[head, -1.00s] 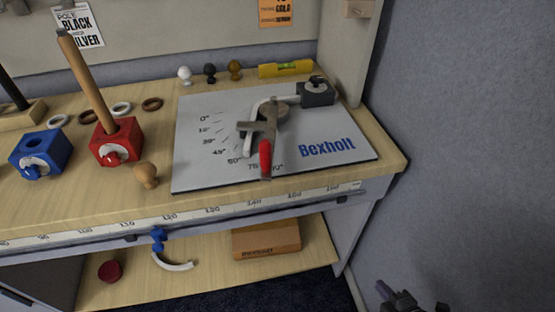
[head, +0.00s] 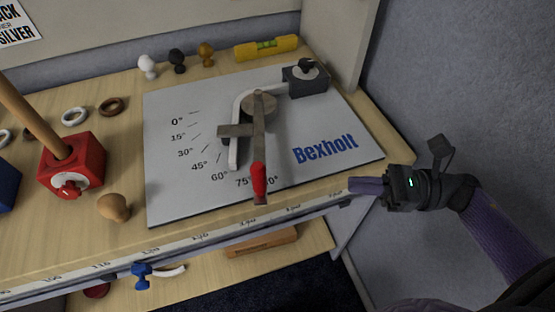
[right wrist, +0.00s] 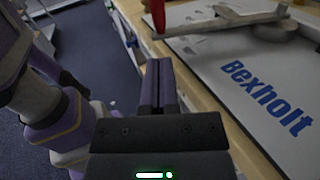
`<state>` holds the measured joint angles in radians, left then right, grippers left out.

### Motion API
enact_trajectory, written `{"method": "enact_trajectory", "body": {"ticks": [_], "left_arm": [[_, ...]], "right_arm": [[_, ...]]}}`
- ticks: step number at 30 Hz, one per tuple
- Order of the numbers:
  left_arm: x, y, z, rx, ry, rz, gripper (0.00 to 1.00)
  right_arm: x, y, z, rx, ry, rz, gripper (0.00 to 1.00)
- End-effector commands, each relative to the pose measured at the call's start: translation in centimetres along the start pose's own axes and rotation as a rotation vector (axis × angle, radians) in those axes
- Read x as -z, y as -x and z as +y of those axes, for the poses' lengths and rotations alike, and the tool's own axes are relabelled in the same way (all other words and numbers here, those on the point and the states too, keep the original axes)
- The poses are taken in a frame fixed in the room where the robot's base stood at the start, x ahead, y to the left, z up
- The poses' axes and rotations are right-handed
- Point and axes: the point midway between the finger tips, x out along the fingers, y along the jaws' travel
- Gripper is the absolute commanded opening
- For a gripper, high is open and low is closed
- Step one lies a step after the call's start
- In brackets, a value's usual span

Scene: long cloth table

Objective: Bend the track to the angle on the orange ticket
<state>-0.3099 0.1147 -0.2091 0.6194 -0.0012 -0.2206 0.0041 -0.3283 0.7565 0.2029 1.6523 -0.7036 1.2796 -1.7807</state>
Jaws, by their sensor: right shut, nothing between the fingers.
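The pale bent track (head: 238,115) runs from the dark clamp block (head: 305,78) around the round former (head: 258,103) of the bending jig, and its free end points down toward the 45° to 60° marks. A lever with a red handle (head: 259,180) lies across the former, its grip toward the front edge near 75°. My right gripper (head: 354,185) is shut and empty at the table's front right edge, apart from the lever. In the right wrist view its closed fingers (right wrist: 163,68) show beside the table, with the red handle (right wrist: 157,14) beyond. The orange ticket and my left gripper are out of view.
The jig's grey board (head: 320,180) reads Bexholt. A yellow level (head: 266,47) and small knobs (head: 177,60) stand behind it. A red block with a rod (head: 72,165) and a wooden knob (head: 114,207) are at left. A grey wall (head: 480,80) bounds the right.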

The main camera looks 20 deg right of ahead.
Motion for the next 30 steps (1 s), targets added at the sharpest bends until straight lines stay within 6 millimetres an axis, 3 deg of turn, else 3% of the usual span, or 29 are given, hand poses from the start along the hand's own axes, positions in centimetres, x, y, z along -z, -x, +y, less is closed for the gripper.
{"method": "enact_trajectory", "body": {"ticks": [15,21,30], "left_arm": [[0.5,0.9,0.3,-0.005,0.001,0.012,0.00],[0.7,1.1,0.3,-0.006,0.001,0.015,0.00],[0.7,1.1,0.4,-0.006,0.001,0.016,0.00]], "right_arm": [[-0.2,-10.7,-0.1,0.002,-0.002,-0.006,0.00],[-0.1,-12.7,-0.1,0.003,-0.003,-0.003,0.00],[0.0,-12.9,-0.1,0.004,-0.004,-0.002,0.00]]}}
